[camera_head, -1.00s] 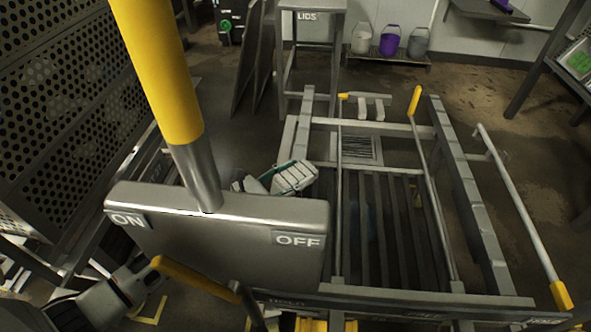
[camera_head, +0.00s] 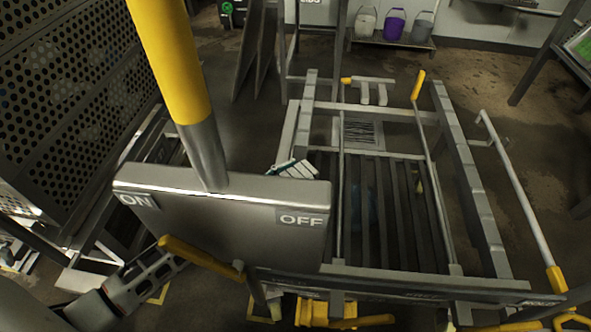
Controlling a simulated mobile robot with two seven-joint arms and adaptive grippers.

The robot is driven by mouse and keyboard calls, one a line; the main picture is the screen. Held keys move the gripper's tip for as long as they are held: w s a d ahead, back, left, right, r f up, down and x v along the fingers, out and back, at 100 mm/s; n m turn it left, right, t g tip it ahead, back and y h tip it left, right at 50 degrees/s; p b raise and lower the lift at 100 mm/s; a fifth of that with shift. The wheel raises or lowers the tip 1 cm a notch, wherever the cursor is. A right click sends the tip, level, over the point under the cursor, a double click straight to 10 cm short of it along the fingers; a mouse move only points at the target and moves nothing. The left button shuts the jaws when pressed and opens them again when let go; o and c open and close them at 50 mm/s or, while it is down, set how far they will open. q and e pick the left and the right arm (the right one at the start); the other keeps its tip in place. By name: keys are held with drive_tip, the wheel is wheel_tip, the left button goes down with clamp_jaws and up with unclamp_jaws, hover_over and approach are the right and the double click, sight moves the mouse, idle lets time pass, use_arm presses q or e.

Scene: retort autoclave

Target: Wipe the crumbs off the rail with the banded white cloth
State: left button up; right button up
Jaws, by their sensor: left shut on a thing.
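The white cloth (camera_head: 295,169), striped with a teal edge, shows just above the top edge of a grey metal ON/OFF box (camera_head: 240,232). My left arm comes in at the lower left and passes behind the box. My left gripper is mostly hidden there, shut on the cloth. A grey frame with long rails (camera_head: 464,178) stands right of the box; the cloth is beside its left side. I cannot tell which rail bears crumbs, and no crumbs can be made out. My right gripper is not in view.
A thick yellow and steel post (camera_head: 170,55) rises from the box and blocks the view. A yellow bar (camera_head: 200,258) crosses in front of it. A perforated panel (camera_head: 70,110) stands left. Buckets (camera_head: 393,27) stand at the back. Open floor lies right of the frame.

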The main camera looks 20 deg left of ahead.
sight(291, 207)
use_arm(q)
drive_tip(key=shift+s+d+f, duration=0.1)
drive_tip(key=shift+s+d, duration=0.2)
drive_tip(key=shift+s, duration=0.85)
drive_tip(key=shift+s+d, duration=0.35)
drive_tip(key=shift+s, duration=0.8)
drive_tip(key=shift+s+d+f, duration=0.1)
drive_tip(key=shift+s+d, duration=0.2)
drive_tip(key=shift+s, duration=0.85)
drive_tip(key=shift+s+d+r, duration=0.1)
drive_tip(key=shift+s+r, duration=0.05)
drive_tip(key=shift+s, duration=0.05)
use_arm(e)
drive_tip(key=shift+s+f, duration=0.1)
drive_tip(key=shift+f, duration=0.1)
